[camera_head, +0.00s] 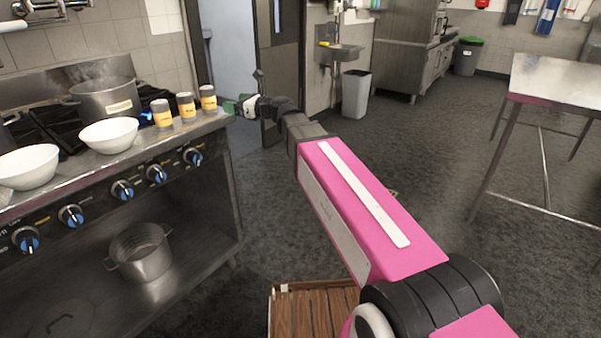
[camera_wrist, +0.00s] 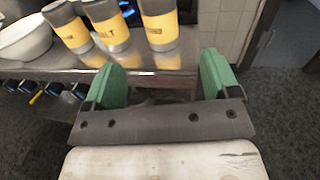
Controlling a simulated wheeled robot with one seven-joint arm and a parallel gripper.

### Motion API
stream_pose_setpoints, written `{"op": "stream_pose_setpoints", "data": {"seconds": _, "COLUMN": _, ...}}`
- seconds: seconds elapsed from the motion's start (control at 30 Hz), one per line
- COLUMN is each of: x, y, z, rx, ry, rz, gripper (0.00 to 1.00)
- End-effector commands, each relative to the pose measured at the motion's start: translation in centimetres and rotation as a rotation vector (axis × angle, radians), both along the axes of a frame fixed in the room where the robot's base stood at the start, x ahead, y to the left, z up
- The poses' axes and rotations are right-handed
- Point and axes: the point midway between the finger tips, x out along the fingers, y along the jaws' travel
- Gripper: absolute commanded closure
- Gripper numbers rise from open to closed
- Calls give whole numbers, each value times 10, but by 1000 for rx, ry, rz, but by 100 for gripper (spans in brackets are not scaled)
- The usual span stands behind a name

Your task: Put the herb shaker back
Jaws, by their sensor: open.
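Three grey shakers with yellow bands stand upright in a row on the stove's front right ledge: a left shaker (camera_head: 161,113), a middle shaker (camera_head: 186,107) and a right shaker (camera_head: 208,99). They also show in the wrist view as the left shaker (camera_wrist: 67,25), the middle shaker (camera_wrist: 107,22), whose label seems to end in "LT", and the right shaker (camera_wrist: 159,27). I cannot tell which one is the herb shaker. My gripper (camera_wrist: 163,76) is open and empty, with green fingers apart. In the head view it is just right of the right shaker, beside the stove corner.
Two white bowls (camera_head: 110,134) (camera_head: 28,167) stand left of the shakers. Another pot (camera_head: 142,252) is on the lower shelf.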

Motion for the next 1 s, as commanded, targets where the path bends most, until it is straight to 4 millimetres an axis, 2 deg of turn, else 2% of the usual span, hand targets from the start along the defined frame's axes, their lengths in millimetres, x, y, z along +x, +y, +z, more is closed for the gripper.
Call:
{"op": "stream_pose_setpoints", "data": {"seconds": 0.07, "x": -2, "y": -7, "z": -14, "rx": -60, "ry": -34, "rz": 2, "gripper": 18}}
{"op": "stream_pose_setpoints", "data": {"seconds": 0.17, "x": -6, "y": -21, "z": -47, "rx": -211, "ry": -121, "rz": 17, "gripper": 18}}
{"op": "stream_pose_setpoints", "data": {"seconds": 0.37, "x": -27, "y": -77, "z": -148, "rx": -679, "ry": -373, "rz": 149, "gripper": 18}}
{"op": "stream_pose_setpoints", "data": {"seconds": 0.5, "x": -55, "y": -134, "z": -229, "rx": -1041, "ry": -554, "rz": 366, "gripper": 18}}
{"op": "stream_pose_setpoints", "data": {"seconds": 0.57, "x": -71, "y": -163, "z": -263, "rx": -1184, "ry": -626, "rz": 498, "gripper": 18}}
{"op": "stream_pose_setpoints", "data": {"seconds": 0.6, "x": -83, "y": -184, "z": -284, "rx": -1273, "ry": -671, "rz": 598, "gripper": 18}}
{"op": "stream_pose_setpoints", "data": {"seconds": 0.7, "x": -114, "y": -233, "z": -329, "rx": -1443, "ry": -764, "rz": 872, "gripper": 18}}
{"op": "stream_pose_setpoints", "data": {"seconds": 0.8, "x": -144, "y": -277, "z": -361, "rx": -1537, "ry": -831, "rz": 1142, "gripper": 18}}
{"op": "stream_pose_setpoints", "data": {"seconds": 0.9, "x": -166, "y": -310, "z": -380, "rx": -1573, "ry": -872, "rz": 1359, "gripper": 18}}
{"op": "stream_pose_setpoints", "data": {"seconds": 1.0, "x": -180, "y": -329, "z": -389, "rx": -1575, "ry": -895, "rz": 1499, "gripper": 18}}
